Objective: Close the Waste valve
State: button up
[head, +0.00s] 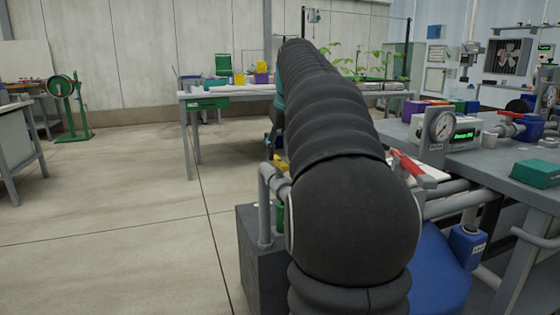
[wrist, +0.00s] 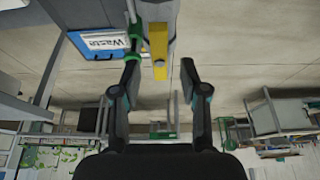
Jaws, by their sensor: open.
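The Waste valve shows in the wrist view, which looks upside down. Its yellow lever (wrist: 158,48) lies in line with the grey pipe (wrist: 157,10). The blue-edged Waste sign (wrist: 104,42) hangs beside it. My gripper (wrist: 159,68) is open, one finger on each side of the lever's end in the picture; I see no clear contact and cannot tell the depth between them. In the head view a small part of the yellow lever (head: 281,163) shows left of my arm, which hides most of the valve and gripper.
A red-handled valve (head: 408,167) sits right of my arm, near a pressure gauge (head: 442,126) on the grey bench. A blue tank (head: 440,270) stands below. A table (head: 190,96) with bins stands behind.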

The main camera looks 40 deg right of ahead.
jog(key=shift+x, duration=1.1)
grip_shut()
